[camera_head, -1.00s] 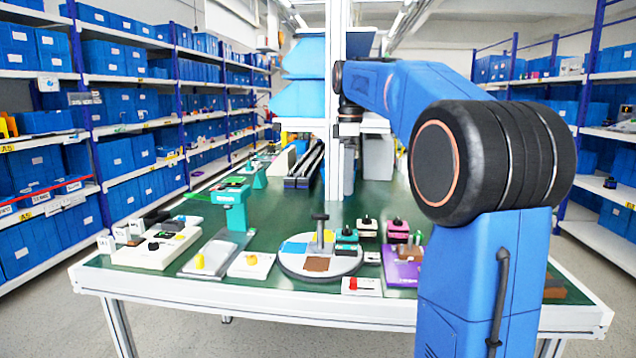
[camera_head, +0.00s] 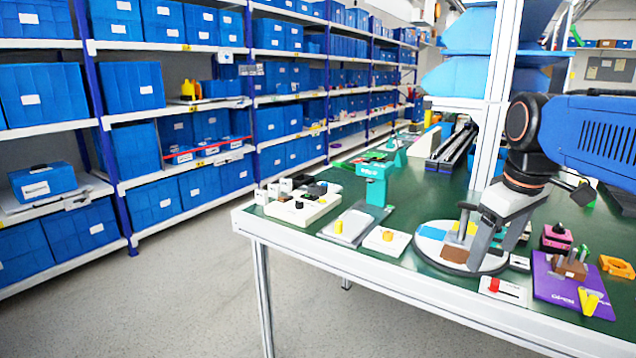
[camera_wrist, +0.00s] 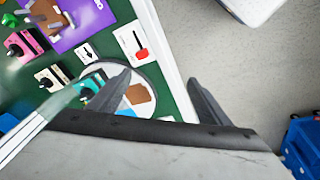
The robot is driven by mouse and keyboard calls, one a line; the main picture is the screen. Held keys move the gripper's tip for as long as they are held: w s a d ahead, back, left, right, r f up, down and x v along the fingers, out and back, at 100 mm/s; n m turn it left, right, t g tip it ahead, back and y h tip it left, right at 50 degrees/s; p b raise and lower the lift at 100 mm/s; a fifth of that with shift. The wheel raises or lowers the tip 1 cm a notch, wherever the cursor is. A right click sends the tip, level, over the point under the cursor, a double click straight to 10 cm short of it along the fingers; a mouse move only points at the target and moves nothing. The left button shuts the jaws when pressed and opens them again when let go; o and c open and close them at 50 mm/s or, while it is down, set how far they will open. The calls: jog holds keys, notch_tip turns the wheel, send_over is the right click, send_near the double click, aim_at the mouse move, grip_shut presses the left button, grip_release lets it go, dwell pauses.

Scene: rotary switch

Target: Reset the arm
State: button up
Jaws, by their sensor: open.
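My gripper (camera_head: 491,256) is open, with its two fingers pointing down over the right side of the round disc in the head view. In the wrist view my gripper (camera_wrist: 162,84) shows its fingers spread wide with nothing between them. The disc (camera_head: 432,232) has coloured patches and an upright dark post. A teal box with a black rotary knob (camera_wrist: 92,86) is beside the left finger in the wrist view. A pink box with a black rotary knob (camera_wrist: 20,44) is farther left. Contact between the fingers and the disc cannot be told.
A white plate with a red switch (camera_head: 503,290) lies near the table's front edge. A purple board (camera_head: 565,285) lies to its right. White pieces with yellow knobs (camera_head: 388,237) lie to the left. Shelves with blue bins line the left, with open floor (camera_head: 190,310) before them.

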jog(key=s+a+f+m+t, duration=0.1)
jog(key=s+a+f+m, duration=0.1)
jog(key=s+f, duration=0.4)
jog(key=s+a+f+m+t, duration=0.1)
jog(key=s+a+f+m, duration=0.1)
jog(key=s+f, duration=0.5)
notch_tip(320, 180, down, 3)
jog(key=shift+s+a+r+m, duration=0.1)
jog(key=shift+s+a+m, duration=0.25)
jog(key=shift+m, duration=0.15)
dwell(0.7)
